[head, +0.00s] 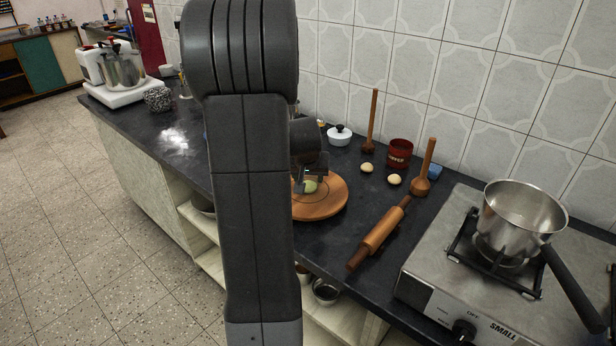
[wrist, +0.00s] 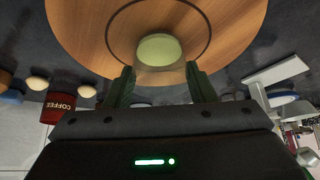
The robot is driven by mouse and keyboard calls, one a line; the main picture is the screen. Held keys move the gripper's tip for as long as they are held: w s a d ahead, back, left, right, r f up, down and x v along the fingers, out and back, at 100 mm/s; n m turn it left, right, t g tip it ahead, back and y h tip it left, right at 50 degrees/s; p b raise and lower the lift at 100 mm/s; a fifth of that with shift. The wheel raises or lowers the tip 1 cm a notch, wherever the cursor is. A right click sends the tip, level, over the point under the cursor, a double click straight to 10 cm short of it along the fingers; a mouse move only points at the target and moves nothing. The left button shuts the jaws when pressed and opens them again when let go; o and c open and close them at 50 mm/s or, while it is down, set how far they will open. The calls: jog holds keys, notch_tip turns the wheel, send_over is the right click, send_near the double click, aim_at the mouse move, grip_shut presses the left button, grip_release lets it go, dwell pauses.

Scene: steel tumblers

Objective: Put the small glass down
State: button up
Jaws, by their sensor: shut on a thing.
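My gripper (wrist: 162,76) has a finger on each side of a small pale-green-topped glass (wrist: 159,50) and is shut on it. The lower part of the glass between the fingers looks see-through and brownish. In the head view the glass (head: 310,187) shows as a pale green spot below my gripper (head: 313,178), over the round wooden board (head: 335,196). The board also fills the top of the wrist view (wrist: 85,30). I cannot tell whether the glass touches the board. My arm hides part of the board and counter in the head view.
A rolling pin (head: 378,235) lies right of the board. Behind are dough balls (head: 367,168), a red coffee tin (head: 399,153), a wooden masher (head: 424,168) and a white lidded pot (head: 339,136). A stove with a steel saucepan (head: 520,215) stands at the right.

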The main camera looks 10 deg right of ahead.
jog(key=shift+f, duration=0.15)
jog(key=o, duration=1)
jog(key=shift+s+r, duration=0.1)
jog(key=shift+r, duration=0.45)
jog(key=v, duration=1.1)
jog(key=shift+s+a+r+p, duration=0.1)
jog(key=shift+s+r+p, duration=0.05)
jog(key=shift+p, duration=0.25)
